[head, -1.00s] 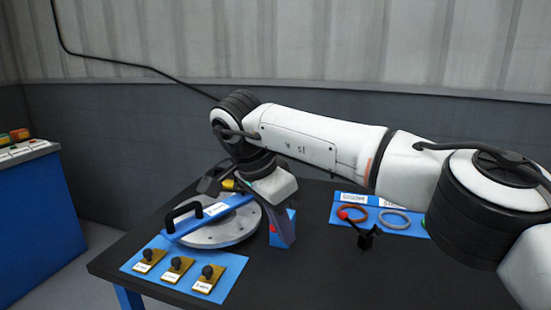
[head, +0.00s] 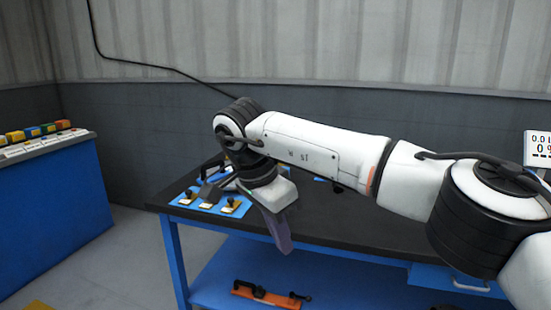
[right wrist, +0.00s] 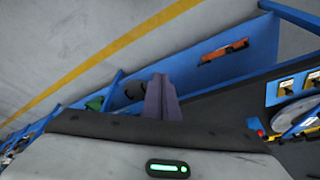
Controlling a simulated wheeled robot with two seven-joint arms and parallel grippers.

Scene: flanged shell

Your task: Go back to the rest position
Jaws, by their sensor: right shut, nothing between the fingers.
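My right arm reaches across the head view from the right. Its gripper (head: 283,243) points down in front of the bench's near edge, and its fingers are together with nothing between them. The closed fingers also show in the right wrist view (right wrist: 162,98). The black-topped blue bench (head: 350,228) stands behind the gripper. The grey round flanged part (right wrist: 292,115) lies on the bench top at the right of the right wrist view; in the head view my arm hides most of it. My left gripper is not in view.
A blue mat (head: 183,200) with several small knobbed pieces lies at the bench's left end. An orange tool (head: 265,295) lies on the lower shelf (head: 220,283). A blue cabinet (head: 50,200) stands at left. Open grey floor (head: 135,255) lies between cabinet and bench.

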